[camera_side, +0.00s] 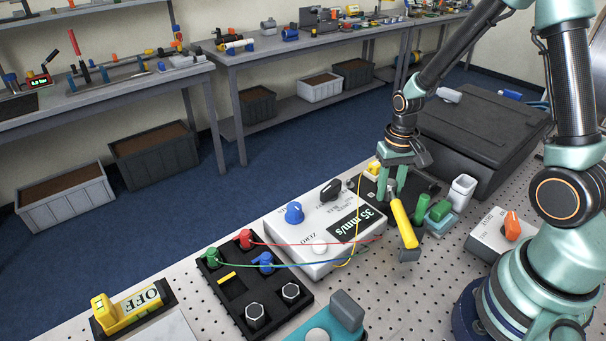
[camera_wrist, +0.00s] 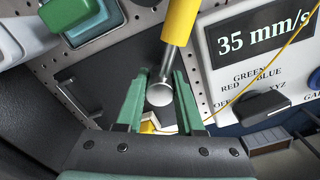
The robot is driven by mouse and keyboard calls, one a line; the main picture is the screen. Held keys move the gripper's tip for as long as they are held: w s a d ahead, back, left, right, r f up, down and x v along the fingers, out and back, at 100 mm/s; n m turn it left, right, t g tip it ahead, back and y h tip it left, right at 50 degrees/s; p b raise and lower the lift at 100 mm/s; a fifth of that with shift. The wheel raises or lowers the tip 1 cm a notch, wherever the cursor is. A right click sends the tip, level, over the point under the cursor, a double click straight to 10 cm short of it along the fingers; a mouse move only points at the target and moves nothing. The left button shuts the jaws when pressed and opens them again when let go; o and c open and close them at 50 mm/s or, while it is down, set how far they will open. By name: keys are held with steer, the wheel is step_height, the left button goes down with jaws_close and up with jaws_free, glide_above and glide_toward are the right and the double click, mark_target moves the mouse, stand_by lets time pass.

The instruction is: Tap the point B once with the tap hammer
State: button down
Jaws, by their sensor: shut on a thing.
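The tap hammer (camera_side: 403,222) has a yellow handle and a small grey block at its low end in the side view. My gripper (camera_side: 393,192) is shut on its upper part and holds it tilted near the meter's right end. In the wrist view, the yellow handle (camera_wrist: 180,20) runs up out of the picture. A metal rod with a round silver end (camera_wrist: 160,94) sits between my green fingers (camera_wrist: 162,80). I cannot make out a mark for point B in either view.
A white meter box (camera_side: 318,225) reads 35 mm/s. Wires run from it to a black terminal block (camera_side: 235,290). A yellow OFF switch (camera_side: 130,310) is at lower left. A box with an orange knob (camera_side: 497,232) and a black case (camera_side: 485,125) are at right.

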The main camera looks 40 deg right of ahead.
steer(key=shift+r, duration=2.55)
